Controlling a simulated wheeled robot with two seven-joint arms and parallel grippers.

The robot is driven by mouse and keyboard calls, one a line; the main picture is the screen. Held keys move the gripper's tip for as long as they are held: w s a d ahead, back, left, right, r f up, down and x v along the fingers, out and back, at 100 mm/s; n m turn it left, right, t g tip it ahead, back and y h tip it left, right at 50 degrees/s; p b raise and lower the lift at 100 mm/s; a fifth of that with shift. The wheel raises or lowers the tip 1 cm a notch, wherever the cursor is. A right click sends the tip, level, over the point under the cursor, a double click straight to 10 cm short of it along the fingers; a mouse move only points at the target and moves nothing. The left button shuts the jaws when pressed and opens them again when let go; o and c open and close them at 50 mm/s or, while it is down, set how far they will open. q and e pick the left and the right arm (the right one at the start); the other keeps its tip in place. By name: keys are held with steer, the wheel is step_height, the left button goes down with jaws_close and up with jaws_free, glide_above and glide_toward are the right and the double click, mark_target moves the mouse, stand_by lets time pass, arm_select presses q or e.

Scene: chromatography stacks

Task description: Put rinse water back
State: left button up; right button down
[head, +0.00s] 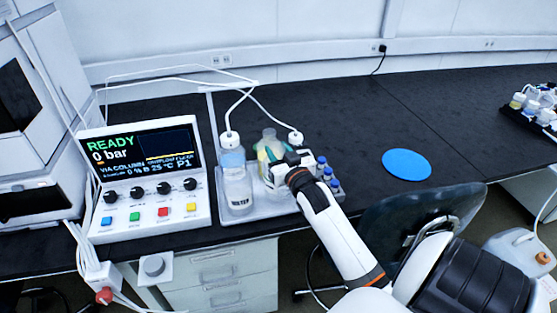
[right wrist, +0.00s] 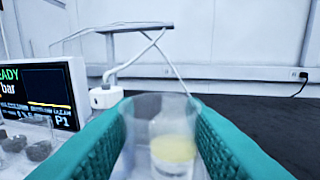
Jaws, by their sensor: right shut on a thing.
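My right gripper (head: 280,165) reaches in from the lower right over the pale tray (head: 255,209). Its teal fingers are shut on a clear, open-topped vessel (head: 268,136), which shows between the pads in the right wrist view (right wrist: 158,108). Pale yellow shows in or through its glass; I cannot tell which. Its base is hidden, so I cannot tell if it touches the tray. A clear bottle marked WATER (head: 237,188) stands upright on the tray to the left, under a white cap with a tube (head: 229,139). My left gripper is not in view.
A second white cap on a tube (head: 296,138) is just behind my gripper. Small blue-capped vials (head: 328,174) stand at its right. The control console (head: 150,175) reads READY, 0 bar. A blue disc (head: 406,164) lies on the black bench, with free room around it.

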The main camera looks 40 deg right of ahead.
steer(key=shift+f, duration=1.3)
steer(key=shift+f, duration=0.15)
steer(key=c, duration=0.9)
jaws_free()
steer(key=b+v, duration=0.1)
steer(key=v, duration=1.1)
